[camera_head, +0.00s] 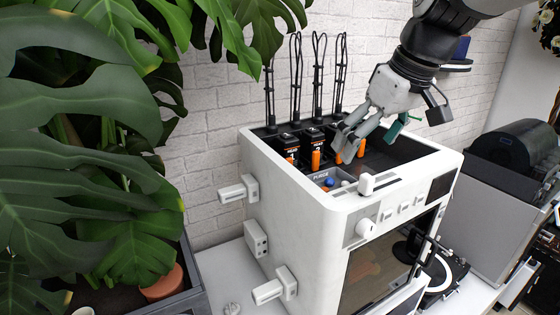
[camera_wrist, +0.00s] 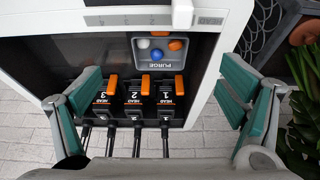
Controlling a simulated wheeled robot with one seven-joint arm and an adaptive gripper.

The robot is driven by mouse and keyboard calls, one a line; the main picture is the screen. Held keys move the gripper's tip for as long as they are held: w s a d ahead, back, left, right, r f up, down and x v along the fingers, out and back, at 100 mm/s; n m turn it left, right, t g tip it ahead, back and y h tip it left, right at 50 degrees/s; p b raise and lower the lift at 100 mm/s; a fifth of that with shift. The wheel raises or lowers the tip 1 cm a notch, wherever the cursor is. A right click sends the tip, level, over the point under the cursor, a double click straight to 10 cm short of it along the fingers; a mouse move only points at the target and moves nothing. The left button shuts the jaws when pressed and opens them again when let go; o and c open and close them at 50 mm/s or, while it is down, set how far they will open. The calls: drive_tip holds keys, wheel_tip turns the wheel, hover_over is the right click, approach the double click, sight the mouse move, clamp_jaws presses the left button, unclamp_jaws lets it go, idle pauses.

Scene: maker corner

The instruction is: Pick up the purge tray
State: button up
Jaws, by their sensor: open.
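The purge tray (camera_wrist: 143,62) is a small grey square tray with "PURGE" on its edge. It sits inside the white machine against the front wall, and holds white, blue and orange balls. In the head view the tray (camera_head: 322,174) shows partly behind the machine's front rim. My gripper (camera_head: 372,136) is above the machine's open top, behind and to the right of the tray. In the wrist view my gripper (camera_wrist: 160,84) has its green-padded fingers wide apart with nothing between them. The tray lies beyond the fingertips, apart from them.
Several black tool heads (camera_wrist: 138,98) with orange tabs stand in a row beside the tray, with cables rising from them. The white machine's walls (camera_head: 300,180) surround the opening. A large leafy plant (camera_head: 90,150) stands at left. A grey machine (camera_head: 490,190) stands at right.

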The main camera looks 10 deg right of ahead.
approach(342, 183)
drive_tip(key=f, duration=0.1)
drive_tip(key=s+a+f, duration=0.1)
drive_tip(key=shift+s+a+f, duration=0.3)
drive_tip(key=shift+s+a, duration=0.05)
drive_tip(key=shift+w+p+x, duration=0.2)
drive_tip(key=shift+p+x, duration=0.45)
drive_tip(key=shift+x, duration=1.95)
drive_tip(key=shift+a, duration=0.1)
drive_tip(key=shift+c, duration=0.5)
drive_tip(key=shift+r, duration=0.1)
drive_tip(key=c, duration=0.8)
